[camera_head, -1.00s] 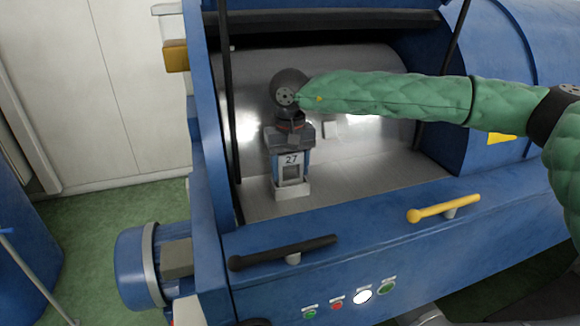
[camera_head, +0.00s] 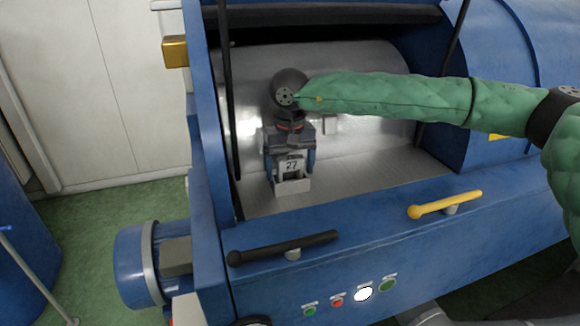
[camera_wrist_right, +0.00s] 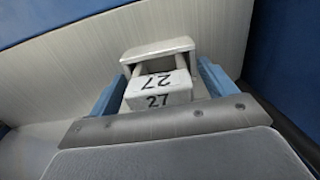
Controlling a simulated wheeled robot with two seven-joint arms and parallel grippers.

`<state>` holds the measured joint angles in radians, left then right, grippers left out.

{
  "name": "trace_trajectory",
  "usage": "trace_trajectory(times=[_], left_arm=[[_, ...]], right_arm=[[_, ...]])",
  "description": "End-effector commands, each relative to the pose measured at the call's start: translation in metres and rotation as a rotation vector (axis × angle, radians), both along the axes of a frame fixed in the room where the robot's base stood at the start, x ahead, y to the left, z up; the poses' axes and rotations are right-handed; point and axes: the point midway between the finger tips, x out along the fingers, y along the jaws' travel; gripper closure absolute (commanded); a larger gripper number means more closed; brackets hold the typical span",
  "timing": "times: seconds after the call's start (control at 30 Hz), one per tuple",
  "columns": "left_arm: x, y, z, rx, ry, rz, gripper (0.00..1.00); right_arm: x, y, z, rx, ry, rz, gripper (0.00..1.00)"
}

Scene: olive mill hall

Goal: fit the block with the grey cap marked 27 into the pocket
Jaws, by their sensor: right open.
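The block with the pale grey cap marked 27 (camera_head: 291,164) stands upright on the metal surface inside the blue machine. In the right wrist view its cap (camera_wrist_right: 158,91) shows 27 on two faces. It sits low against the pale pocket (camera_head: 293,186), whose raised bar and side walls show beyond the cap in the wrist view (camera_wrist_right: 158,50). How deep the block sits is hidden. My right gripper (camera_head: 290,167) points down over the block, its blue fingers apart on either side with small gaps to the cap. My left gripper is out of view.
A black handle (camera_head: 290,247) and a yellow handle (camera_head: 445,205) stick out along the machine's front edge, above several buttons. Blue machine walls and a dark vertical rod flank the opening. The metal floor (camera_head: 380,180) right of the pocket is clear.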

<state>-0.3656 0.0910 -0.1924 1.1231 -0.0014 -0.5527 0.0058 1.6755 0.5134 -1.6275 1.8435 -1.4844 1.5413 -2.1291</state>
Motion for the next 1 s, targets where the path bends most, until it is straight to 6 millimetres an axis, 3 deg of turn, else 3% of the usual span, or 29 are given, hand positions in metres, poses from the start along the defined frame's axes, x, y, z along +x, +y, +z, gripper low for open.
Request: trace_trajectory(times=[0.23, 0.7, 1.0], left_arm=[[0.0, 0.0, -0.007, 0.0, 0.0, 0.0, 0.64], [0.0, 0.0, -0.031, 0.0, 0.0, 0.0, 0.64], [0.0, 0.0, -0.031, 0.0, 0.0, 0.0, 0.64]], right_arm=[[0.001, 0.0, 0.008, 0.0, -0.001, -0.001, 0.16], [0.001, 0.0, 0.071, 0.0, -0.001, 0.0, 0.16], [0.001, 0.0, 0.078, 0.0, 0.001, 0.0, 0.16]])
